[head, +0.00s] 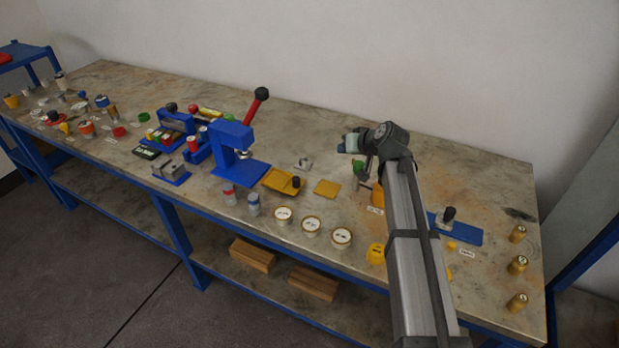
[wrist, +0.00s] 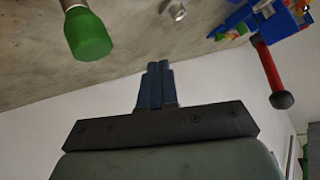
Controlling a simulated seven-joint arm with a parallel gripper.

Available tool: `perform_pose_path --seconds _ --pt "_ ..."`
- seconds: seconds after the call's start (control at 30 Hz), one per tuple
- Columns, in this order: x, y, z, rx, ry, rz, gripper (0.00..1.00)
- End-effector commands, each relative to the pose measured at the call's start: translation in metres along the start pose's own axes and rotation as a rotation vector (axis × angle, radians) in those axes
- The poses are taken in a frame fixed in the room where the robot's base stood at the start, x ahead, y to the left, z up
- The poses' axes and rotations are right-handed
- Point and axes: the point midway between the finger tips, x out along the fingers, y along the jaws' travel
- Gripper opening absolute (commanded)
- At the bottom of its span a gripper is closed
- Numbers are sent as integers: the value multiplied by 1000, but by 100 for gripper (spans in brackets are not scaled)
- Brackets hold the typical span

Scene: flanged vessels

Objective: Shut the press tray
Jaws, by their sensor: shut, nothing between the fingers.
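The blue press (head: 232,150) stands on the bench with its red lever (head: 256,104) raised. The yellow press tray (head: 281,181), with a dark knob (head: 296,182) on it, sticks out to the right of the press's blue base. My gripper (head: 343,147) is right of the press, above the bench and apart from the tray. In the wrist view its two dark fingers (wrist: 158,66) are together and empty. The press shows at the upper right of that view, with the red lever (wrist: 269,66). The tray cannot be made out clearly there.
A green-topped piece (head: 358,167) stands close below my gripper; its green end (wrist: 88,38) is large in the wrist view. A flat yellow plate (head: 327,188) lies right of the tray. Round white-topped jars (head: 311,226) line the front. A small metal part (head: 303,163) sits behind the tray.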

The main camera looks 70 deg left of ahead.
Motion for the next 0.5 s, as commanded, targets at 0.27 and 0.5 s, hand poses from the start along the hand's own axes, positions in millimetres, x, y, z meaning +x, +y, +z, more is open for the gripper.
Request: perform_pose_path --seconds 0.27,0.5 --pt "-12 -35 35 92 -231 -66 0" --pt "-20 -32 52 126 -330 -50 0"
